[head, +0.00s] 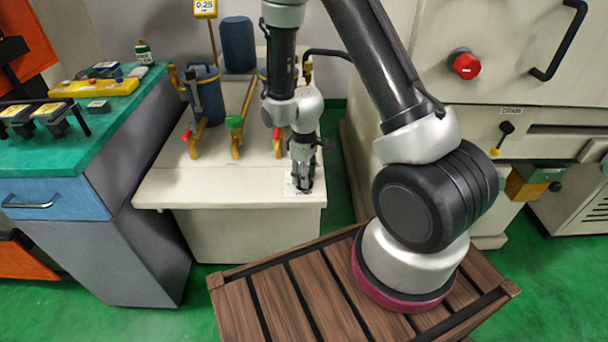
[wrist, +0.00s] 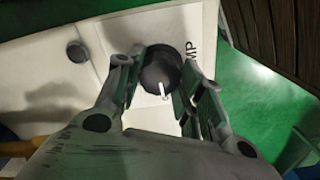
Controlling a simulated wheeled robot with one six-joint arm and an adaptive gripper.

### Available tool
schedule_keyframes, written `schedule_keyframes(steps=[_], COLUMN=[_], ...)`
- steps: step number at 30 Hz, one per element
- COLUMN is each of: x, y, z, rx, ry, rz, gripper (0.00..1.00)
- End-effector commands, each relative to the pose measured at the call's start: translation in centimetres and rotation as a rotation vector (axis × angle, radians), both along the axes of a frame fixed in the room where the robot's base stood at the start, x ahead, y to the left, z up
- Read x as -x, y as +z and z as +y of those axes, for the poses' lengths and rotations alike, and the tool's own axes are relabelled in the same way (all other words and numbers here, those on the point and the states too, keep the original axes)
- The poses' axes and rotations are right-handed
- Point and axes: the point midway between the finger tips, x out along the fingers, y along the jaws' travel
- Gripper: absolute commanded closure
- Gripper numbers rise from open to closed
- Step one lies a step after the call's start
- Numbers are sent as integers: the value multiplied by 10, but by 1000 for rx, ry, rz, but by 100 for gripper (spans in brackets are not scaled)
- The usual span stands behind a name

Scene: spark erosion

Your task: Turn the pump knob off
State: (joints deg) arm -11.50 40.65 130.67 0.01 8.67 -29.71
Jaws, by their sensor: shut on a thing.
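The pump knob (wrist: 159,66) is a dark round knob with a white pointer mark, on a pale panel in the wrist view. The mark points toward the bottom of that view. The letters "MP" show on the panel just right of the knob. My gripper (head: 303,183) is at the front right of the low cream cabinet's top in the head view, pointing down. Its fingers are shut on the knob, one on each side. In the head view the fingers hide most of the knob.
The cream cabinet (head: 240,185) carries pipes with red and green valve handles (head: 234,122) and blue canisters behind my gripper. A wooden slatted crate (head: 290,300) stands in front. A teal-topped bench (head: 105,105) is left; a machine with a red button (head: 466,65) is right.

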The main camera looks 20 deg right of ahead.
Motion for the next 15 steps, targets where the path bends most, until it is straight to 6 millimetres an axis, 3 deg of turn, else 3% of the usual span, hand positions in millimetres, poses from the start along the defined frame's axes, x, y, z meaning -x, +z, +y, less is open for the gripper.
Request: schedule_keyframes(steps=[1, 2, 5, 15], x=[-1, -1, -1, 0], y=[0, 0, 0, 2], z=[0, 0, 0, 0], rx=[-1, -1, 0, 0], ry=[1, 1, 1, 0], rz=[-2, -2, -1, -1], gripper=[86, 57, 40, 40])
